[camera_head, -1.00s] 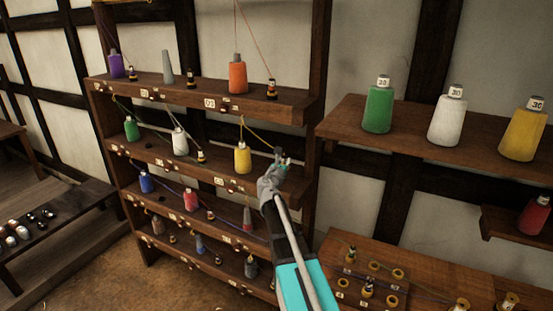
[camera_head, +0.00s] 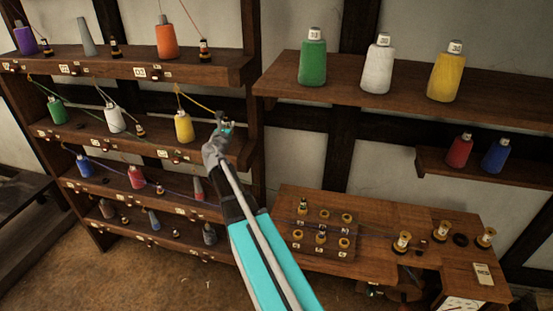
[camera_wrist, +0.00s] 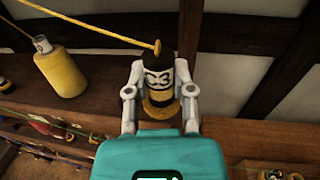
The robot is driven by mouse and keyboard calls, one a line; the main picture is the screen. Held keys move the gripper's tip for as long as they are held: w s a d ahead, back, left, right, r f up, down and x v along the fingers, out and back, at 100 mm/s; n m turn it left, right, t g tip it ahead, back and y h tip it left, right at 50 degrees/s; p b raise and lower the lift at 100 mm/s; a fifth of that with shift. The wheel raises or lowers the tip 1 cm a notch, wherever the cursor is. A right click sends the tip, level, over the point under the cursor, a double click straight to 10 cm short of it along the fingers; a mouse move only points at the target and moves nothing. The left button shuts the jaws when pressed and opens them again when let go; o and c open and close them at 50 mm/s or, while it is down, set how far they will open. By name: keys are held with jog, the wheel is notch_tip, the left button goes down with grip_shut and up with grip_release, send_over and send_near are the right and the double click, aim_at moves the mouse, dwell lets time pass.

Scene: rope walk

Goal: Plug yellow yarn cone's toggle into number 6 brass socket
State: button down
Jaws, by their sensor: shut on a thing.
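The yellow yarn cone (camera_head: 183,127) stands upright on the middle shelf of the rack. It also shows at upper left in the wrist view (camera_wrist: 62,74). A yellow yarn runs from it to a dark toggle with a yellow base (camera_wrist: 158,95). My gripper (camera_wrist: 158,88) is shut around this toggle, one finger on each side, beside the cone at the rack's right edge (camera_head: 223,122). The brass sockets (camera_head: 343,243) sit in two rows on a board on the low bench, well below and right of my gripper. Their numbers are too small to read; some hold toggles.
The rack (camera_head: 248,130) holds several other cones and toggles with strung yarns. A wall shelf (camera_head: 400,87) with green, white and yellow cones is at upper right. A smaller shelf (camera_head: 490,172) holds red and blue cones. The bench (camera_head: 385,215) carries more brass fittings.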

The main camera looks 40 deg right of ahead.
notch_tip(320, 180, down, 14)
jog(key=b, duration=1.4)
